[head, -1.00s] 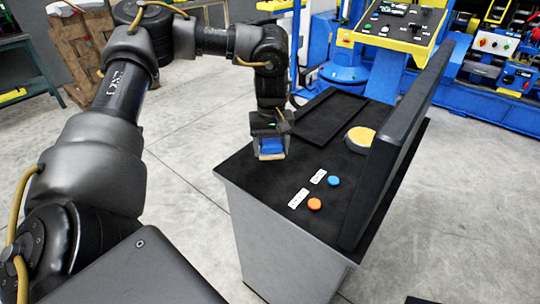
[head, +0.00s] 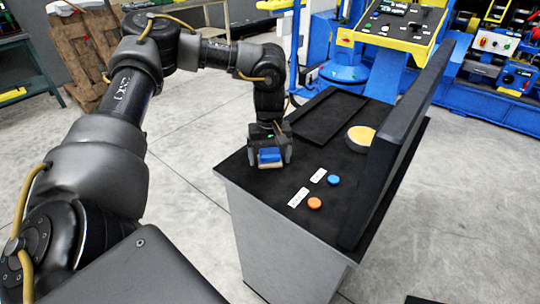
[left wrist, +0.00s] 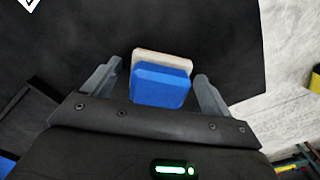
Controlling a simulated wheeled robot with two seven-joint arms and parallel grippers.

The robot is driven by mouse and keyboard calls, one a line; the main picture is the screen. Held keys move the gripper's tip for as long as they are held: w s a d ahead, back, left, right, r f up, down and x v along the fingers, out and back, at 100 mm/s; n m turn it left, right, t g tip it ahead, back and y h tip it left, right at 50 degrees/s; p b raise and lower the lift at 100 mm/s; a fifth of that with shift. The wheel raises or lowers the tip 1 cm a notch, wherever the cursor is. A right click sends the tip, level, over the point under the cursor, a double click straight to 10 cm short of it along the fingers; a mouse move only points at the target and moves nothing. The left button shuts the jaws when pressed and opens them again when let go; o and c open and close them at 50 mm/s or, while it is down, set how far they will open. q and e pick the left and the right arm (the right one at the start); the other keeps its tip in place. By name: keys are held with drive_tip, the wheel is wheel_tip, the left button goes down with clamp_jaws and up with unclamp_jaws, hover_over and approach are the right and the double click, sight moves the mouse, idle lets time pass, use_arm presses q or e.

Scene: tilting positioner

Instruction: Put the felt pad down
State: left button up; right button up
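The felt pad (head: 270,155) is a small block with a blue top part and a beige layer. It sits at the left edge area of the black bench top (head: 240,175). My left gripper (head: 270,160) points down over it. In the left wrist view the pad (left wrist: 162,86) lies between the two fingers (left wrist: 158,85), with a gap on each side, so the gripper is open around it. The pad seems to rest on the black top; its underside is hidden. My right gripper is not in view.
On the bench are an empty black tray (head: 318,123), a yellow round button (head: 361,137), a blue button (head: 334,180), an orange button (head: 314,203) and white labels. A tall dark panel (head: 395,150) stands along the right side. Bare bench top lies around the pad.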

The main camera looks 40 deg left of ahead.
sight(270, 152)
use_arm(q)
wheel_tip(270, 152, up, 11)
drive_tip(key=shift+r+p, duration=0.1)
drive_tip(key=shift+p, duration=1)
drive_tip(key=shift+r, duration=0.55)
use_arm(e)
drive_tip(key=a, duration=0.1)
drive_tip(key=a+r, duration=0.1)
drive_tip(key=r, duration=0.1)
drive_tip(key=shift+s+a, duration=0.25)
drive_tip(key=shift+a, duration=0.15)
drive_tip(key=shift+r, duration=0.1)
